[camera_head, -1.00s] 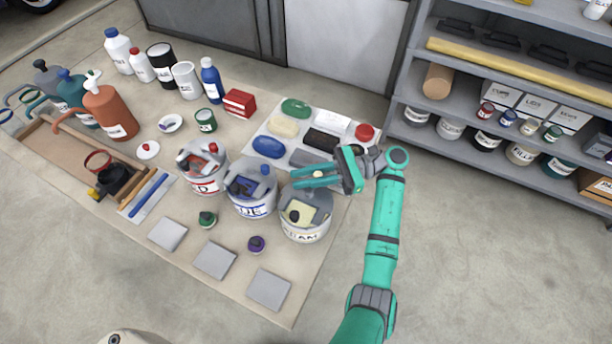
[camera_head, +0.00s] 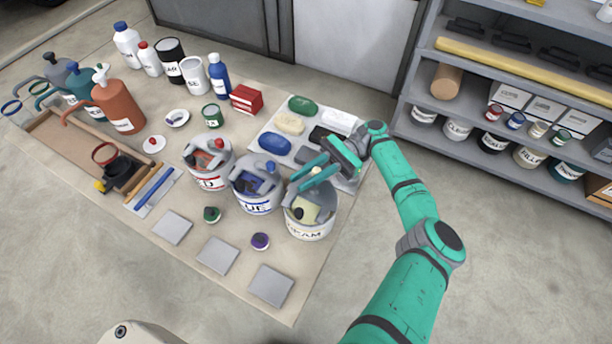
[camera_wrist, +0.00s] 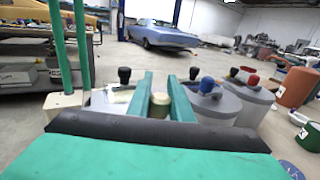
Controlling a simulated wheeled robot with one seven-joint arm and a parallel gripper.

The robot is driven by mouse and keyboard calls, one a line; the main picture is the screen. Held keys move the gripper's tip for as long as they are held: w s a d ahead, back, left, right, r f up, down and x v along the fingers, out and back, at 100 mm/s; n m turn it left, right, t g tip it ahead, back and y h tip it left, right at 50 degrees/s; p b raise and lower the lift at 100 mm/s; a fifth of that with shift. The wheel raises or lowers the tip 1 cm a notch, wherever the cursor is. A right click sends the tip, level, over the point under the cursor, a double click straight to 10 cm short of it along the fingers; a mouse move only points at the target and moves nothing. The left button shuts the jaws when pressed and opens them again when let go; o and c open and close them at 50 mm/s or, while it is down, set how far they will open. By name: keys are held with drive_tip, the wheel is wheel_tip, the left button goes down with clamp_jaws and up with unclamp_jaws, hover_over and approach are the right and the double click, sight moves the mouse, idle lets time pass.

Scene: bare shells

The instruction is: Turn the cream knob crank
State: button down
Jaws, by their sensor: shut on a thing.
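The cream knob (camera_head: 316,171) sits above the can labelled as cream (camera_head: 311,234), the rightmost of three grey-lidded cans. My gripper (camera_head: 307,178) comes in from the upper right, with its teal fingers on either side of the knob. In the wrist view the knob (camera_wrist: 160,98) shows between the two fingers. My gripper is shut on it. The crank's arm below the knob is mostly hidden by the fingers. A black knob (camera_head: 298,212) stands at the can's opening, which shows pale yellow inside.
The blue can (camera_head: 256,205) stands close on the left, with the red can (camera_head: 207,181) beyond it. Grey square plates (camera_head: 271,285) lie in front. Soap-like blocks (camera_head: 289,124) lie on a white sheet behind. A shelf unit (camera_head: 424,138) stands at the right.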

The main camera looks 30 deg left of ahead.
drive_tip(key=shift+s+n+g+h, duration=0.15)
drive_tip(key=shift+n+g+h, duration=0.15)
drive_tip(key=shift+n+h, duration=0.15)
idle(0.4)
drive_tip(key=c, duration=1.6)
unclamp_jaws()
drive_tip(key=shift+r, duration=0.3)
wheel_tip(320, 180, up, 2)
drive_tip(key=shift+r, duration=0.25)
drive_tip(key=s+d+r, duration=0.1)
drive_tip(key=s+r, duration=0.2)
drive_tip(key=s, duration=0.1)
drive_tip(key=s+d+r, duration=0.2)
drive_tip(key=s+r, duration=0.1)
drive_tip(key=s, duration=0.1)
drive_tip(key=s+d+r, duration=0.2)
drive_tip(key=s+r, duration=0.2)
drive_tip(key=s, duration=0.1)
